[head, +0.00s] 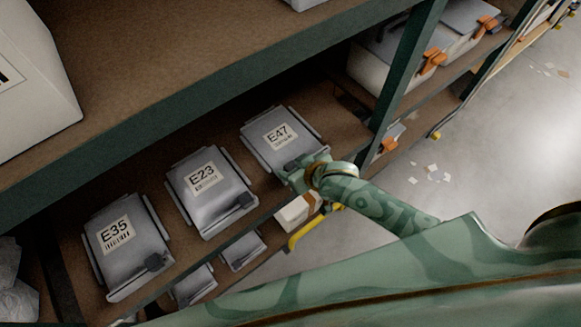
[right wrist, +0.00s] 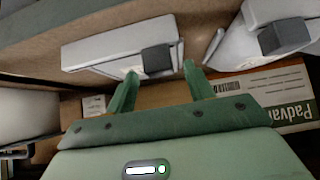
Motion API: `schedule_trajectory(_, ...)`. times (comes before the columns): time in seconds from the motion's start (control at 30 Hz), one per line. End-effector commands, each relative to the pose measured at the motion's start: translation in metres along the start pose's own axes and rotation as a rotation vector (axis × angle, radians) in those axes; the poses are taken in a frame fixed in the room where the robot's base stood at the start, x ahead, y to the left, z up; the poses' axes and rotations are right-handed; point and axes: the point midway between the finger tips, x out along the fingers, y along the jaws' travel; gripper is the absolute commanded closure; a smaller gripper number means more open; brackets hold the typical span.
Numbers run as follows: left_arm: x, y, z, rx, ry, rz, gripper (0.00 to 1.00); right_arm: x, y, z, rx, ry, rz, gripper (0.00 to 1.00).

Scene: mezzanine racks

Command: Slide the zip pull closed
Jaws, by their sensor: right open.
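Three grey cases lie in a row on the shelf, labelled E47 (head: 281,133), E23 (head: 204,178) and E35 (head: 116,234). A dark block that looks like a pull sits at the front right corner of E23 (head: 244,201) and of E35 (head: 154,262). My right gripper (head: 300,166) is at the front edge of E47, partly covering its front corner. In the right wrist view its two green fingers (right wrist: 162,75) are apart, with a dark grey block (right wrist: 156,59) on a pale case just beyond and between them. Contact cannot be told. My left gripper is not in view.
The upper shelf's green edge (head: 180,112) overhangs behind the cases. A green upright (head: 405,75) stands to the right. More grey cases (head: 243,251) sit on the level below, near a yellow rail (head: 301,234). Paper scraps (head: 432,173) lie on the open floor.

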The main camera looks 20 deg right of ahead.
Motion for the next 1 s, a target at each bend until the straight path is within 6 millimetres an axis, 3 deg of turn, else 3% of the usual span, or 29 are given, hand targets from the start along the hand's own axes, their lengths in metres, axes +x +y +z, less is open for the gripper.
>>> schedule_trajectory(0.13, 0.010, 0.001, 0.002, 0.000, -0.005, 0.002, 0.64, 0.018, -0.001, 0.002, 0.001, -0.001, -0.001, 0.47)
schedule_trajectory(0.47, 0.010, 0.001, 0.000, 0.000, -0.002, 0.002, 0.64, 0.022, 0.000, -0.001, 0.000, 0.001, -0.001, 0.47)
schedule_trajectory(0.5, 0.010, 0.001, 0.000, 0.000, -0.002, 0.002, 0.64, 0.022, 0.000, -0.001, 0.000, 0.001, -0.001, 0.50)
schedule_trajectory(0.7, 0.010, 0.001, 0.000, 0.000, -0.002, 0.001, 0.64, 0.022, 0.000, -0.001, 0.000, 0.001, -0.001, 1.00)
schedule_trajectory(0.87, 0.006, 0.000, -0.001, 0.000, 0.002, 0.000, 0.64, 0.021, 0.008, -0.001, -0.002, -0.001, 0.002, 1.00)
schedule_trajectory(1.0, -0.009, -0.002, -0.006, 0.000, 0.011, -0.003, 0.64, 0.018, 0.040, -0.004, -0.003, -0.001, 0.005, 1.00)
